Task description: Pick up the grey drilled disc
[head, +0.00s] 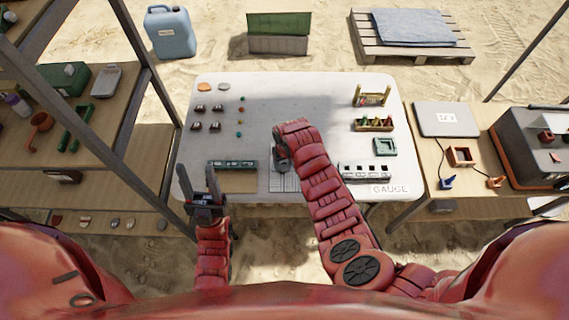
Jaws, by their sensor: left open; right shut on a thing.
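A pale grey disc (223,86) lies near the far left of the white table (300,100), beside an orange disc (204,86). It is too small to tell whether it is drilled. My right gripper (281,160) is over the middle of the table, above a white lined sheet (284,181). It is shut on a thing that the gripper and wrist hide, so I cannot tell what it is. My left gripper (203,192) is open and empty at the table's front left edge, left of a green-edged tray (236,165).
Several small dark pieces (198,107) and coloured beads (240,122) lie on the left half. A wooden rack (374,125), a green square frame (385,147) and a slotted strip (365,173) are on the right. Shelves with metal posts flank the table. The table's centre back is clear.

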